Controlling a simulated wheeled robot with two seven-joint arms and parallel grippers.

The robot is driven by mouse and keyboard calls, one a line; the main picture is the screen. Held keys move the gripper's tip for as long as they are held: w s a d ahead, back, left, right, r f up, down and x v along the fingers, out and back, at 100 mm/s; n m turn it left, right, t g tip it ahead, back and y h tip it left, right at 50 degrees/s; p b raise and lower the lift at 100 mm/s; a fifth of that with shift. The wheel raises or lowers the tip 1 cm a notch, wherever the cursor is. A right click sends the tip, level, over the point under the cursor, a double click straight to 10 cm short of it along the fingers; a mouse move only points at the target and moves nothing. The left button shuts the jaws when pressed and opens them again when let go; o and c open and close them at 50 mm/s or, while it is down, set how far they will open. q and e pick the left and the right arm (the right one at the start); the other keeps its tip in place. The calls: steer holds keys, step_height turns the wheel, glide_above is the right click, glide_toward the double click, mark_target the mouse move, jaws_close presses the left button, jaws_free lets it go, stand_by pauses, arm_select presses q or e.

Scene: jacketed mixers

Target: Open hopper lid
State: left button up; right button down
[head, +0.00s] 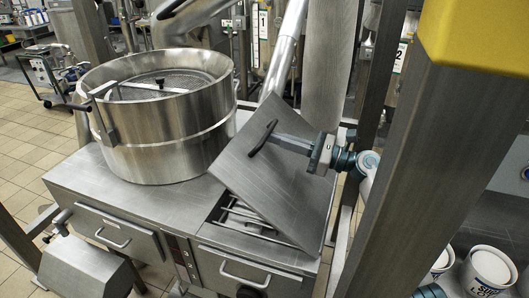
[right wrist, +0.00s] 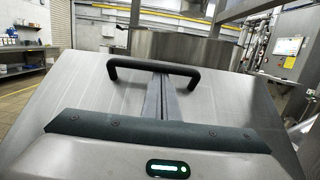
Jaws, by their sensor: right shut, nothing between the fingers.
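The hopper lid (head: 285,190) is a square brushed-steel plate with a black bar handle (head: 263,139). It stands tilted, raised off the opening, where a grate of steel bars (head: 245,218) shows beneath. My right gripper (head: 279,138) comes in from the right over the lid's face. Its fingers are shut, with their tips at the handle. In the right wrist view the shut fingers (right wrist: 161,90) reach to the middle of the handle (right wrist: 155,66) over the lid (right wrist: 90,95); I cannot tell if they touch it. My left gripper is not in view.
A large round steel vessel (head: 165,135) stands left of the lid on the steel cabinet (head: 120,180). A thick steel post (head: 425,150) with a yellow block rises at the right. White tubs (head: 488,270) stand at lower right. Pipes and frames crowd the back.

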steer(key=s+d+r+y, duration=0.1)
steer(key=s+d+r, duration=0.2)
steer(key=d, duration=0.4)
steer(key=s+d+r+t+y+b, duration=0.1)
steer(key=s+d+r, duration=0.2)
steer(key=d, duration=0.5)
steer(key=shift+s+d+r+y, duration=0.2)
steer(key=shift+s+d+y, duration=0.05)
steer(key=shift+s+y, duration=0.05)
